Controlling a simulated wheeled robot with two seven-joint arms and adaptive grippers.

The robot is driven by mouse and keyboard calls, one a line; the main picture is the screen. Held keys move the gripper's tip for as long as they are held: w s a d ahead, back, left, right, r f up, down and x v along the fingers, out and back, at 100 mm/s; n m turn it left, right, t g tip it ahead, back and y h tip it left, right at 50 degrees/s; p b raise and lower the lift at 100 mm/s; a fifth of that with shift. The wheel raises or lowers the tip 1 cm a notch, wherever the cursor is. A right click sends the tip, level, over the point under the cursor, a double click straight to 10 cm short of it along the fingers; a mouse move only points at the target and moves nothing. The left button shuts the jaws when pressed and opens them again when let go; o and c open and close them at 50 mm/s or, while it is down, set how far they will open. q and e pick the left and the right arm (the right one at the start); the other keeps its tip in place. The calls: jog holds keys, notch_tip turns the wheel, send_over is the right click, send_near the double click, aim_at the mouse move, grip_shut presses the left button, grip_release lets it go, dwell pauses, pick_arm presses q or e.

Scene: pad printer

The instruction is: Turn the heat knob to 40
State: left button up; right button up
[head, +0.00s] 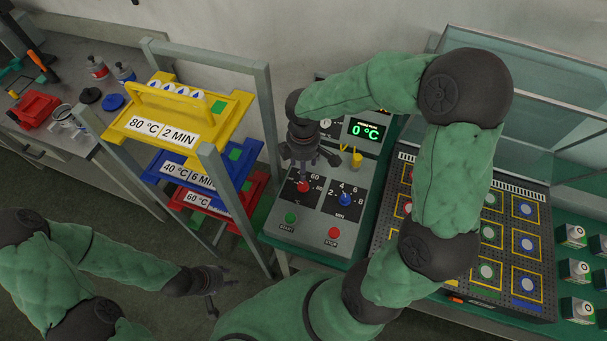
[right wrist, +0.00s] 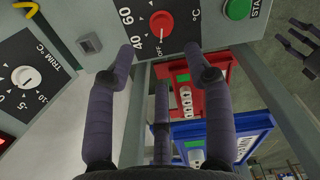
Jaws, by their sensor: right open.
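The red heat knob (head: 303,187) sits on the grey control panel, beside a scale with 60 readable. In the right wrist view the knob (right wrist: 162,27) shows close up, with OFF, 40 and 60 printed around it. The display (head: 366,131) reads 0 °C. My right gripper (head: 307,163) is open above the knob. In the right wrist view its fingertips (right wrist: 159,52) are apart, short of the knob, with nothing between them. My left gripper (head: 212,290) is open and empty, low at the left.
A blue knob (head: 345,199), a green start button (head: 291,217) and a red stop button (head: 334,233) are close by on the panel. A rack with a yellow tray (head: 235,107) is left; a perforated plate (head: 545,290) is right.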

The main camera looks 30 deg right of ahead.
aim_at(303, 184)
notch_tip(303, 184, down, 10)
jog(key=b, duration=0.2)
jog(key=shift+s+b, duration=0.15)
jog(key=shift+b, duration=0.25)
grip_shut()
